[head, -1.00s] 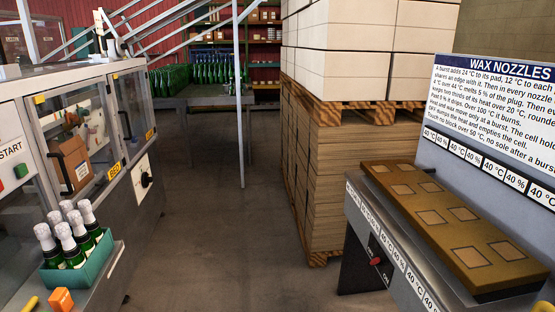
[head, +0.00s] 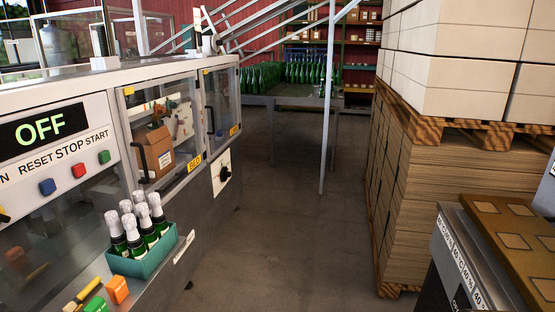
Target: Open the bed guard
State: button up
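The machine (head: 90,90) stands on the left with clear framed guards along its side. The guard with the yellow label (head: 194,162), which seems to read BED, is a clear panel in a grey metal frame (head: 125,135). It looks shut, flush with the machine's side. A black upright handle (head: 144,163) sits at its left edge. A cardboard box (head: 158,155) shows behind the panel. A second clear guard (head: 222,100) with its own black handle (head: 210,120) is farther along and also looks shut. My gripper is not in view.
A teal crate of foil-topped bottles (head: 145,262) sits on a ledge below the guard. A black knob (head: 225,173) is on the machine's side. The display (head: 40,128) reads OFF. Pallet stacks (head: 410,190) and the nozzle bench (head: 475,255) stand right. The floor (head: 280,220) between is clear.

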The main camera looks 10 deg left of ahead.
aim_at(120, 92)
jog(key=u, duration=0.4)
jog(key=i, duration=0.55)
jog(key=u, duration=0.75)
jog(key=i, duration=0.65)
jog(key=u, duration=0.25)
